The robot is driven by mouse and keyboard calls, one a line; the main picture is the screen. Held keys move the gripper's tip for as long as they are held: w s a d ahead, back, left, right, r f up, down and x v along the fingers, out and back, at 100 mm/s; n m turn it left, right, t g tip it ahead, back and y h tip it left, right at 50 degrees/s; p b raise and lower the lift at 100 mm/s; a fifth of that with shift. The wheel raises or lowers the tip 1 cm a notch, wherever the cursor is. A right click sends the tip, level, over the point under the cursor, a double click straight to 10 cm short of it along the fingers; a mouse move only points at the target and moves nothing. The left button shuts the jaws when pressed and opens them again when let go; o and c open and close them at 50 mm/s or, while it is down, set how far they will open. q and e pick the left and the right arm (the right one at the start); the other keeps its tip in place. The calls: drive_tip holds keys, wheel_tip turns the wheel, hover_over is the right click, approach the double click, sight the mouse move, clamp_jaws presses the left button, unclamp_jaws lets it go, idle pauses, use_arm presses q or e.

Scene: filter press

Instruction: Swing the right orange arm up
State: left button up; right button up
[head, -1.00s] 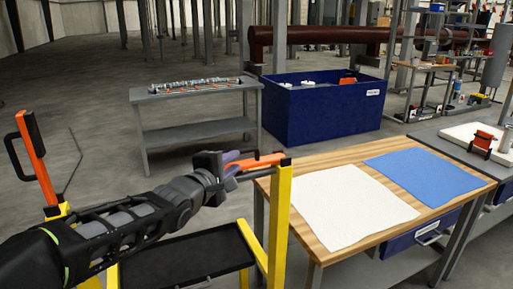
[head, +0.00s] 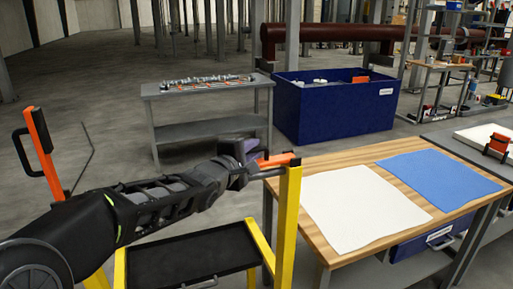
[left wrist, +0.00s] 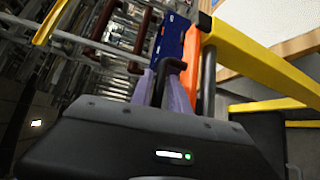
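The right orange arm (head: 277,160) lies nearly level, its right end at the top of a yellow post (head: 290,215). In the left wrist view the orange arm (left wrist: 208,85) is just right of my fingers. My left gripper (head: 250,155) is at its free left end. In the left wrist view the two purple fingers of the gripper (left wrist: 162,88) stand either side of a dark handle bar (left wrist: 172,64), with a small gap showing. Firm contact cannot be made out. My right gripper is out of view.
A second orange arm (head: 45,155) with a black handle stands upright at the left. A black tray (head: 185,258) lies between the yellow posts. A wooden table (head: 355,158) with a white and a blue cloth is close on the right. A blue bin (head: 335,110) stands behind.

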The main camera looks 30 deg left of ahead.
use_arm(q)
drive_tip(key=shift+x, duration=1.45)
drive_tip(key=shift+c, duration=0.5)
clamp_jaws()
drive_tip(key=shift+f, duration=0.1)
